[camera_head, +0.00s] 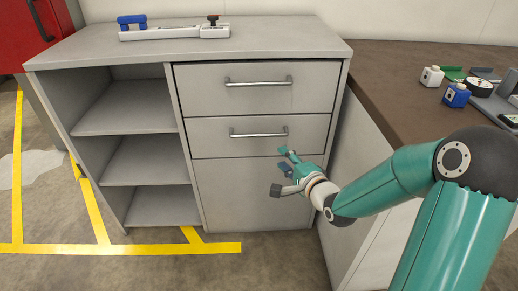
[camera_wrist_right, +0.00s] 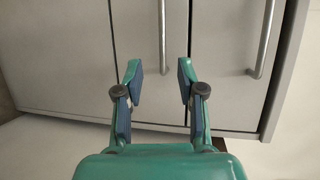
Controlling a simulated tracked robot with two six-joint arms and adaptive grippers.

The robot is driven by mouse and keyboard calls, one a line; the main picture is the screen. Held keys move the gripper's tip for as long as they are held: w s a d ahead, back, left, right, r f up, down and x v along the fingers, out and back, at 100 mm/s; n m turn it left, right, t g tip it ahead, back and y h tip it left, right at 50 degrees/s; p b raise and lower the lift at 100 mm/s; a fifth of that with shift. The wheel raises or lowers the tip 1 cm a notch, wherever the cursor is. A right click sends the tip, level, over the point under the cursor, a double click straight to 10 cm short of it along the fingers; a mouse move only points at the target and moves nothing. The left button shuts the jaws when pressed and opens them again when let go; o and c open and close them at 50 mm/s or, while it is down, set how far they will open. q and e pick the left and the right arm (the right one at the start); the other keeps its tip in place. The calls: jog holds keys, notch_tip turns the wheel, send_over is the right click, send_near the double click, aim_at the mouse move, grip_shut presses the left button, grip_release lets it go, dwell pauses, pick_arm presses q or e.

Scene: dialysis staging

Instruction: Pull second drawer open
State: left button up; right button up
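The grey cabinet (camera_head: 180,41) has a top drawer (camera_head: 215,98) and, below it, the second drawer (camera_head: 220,143). Both are shut flush. The second drawer has a silver bar handle (camera_head: 258,134). My right gripper (camera_head: 282,171) is in front of the cabinet, a little below and right of that handle, with its fingers apart and empty. In the right wrist view, my right gripper (camera_wrist_right: 160,80) shows open fingers. The second drawer's handle (camera_wrist_right: 162,38) lies ahead, roughly in line with the gap, not between the pads. My left gripper is not in view.
Open shelves (camera_head: 130,110) are left of the drawers. A lower panel (camera_head: 225,195) is beneath them. A white clamp-like device (camera_head: 175,32) lies on top. A brown counter (camera_head: 400,90) at right carries small bottles and equipment. The floor in front is clear, with yellow lines.

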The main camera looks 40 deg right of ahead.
aim_at(259, 136)
jog(key=b+x, duration=0.2)
jog(key=x, duration=1.4)
jog(key=shift+w+d+r, duration=0.1)
jog(key=shift+w+d, duration=0.05)
jog(key=shift+w, duration=0.25)
grip_shut()
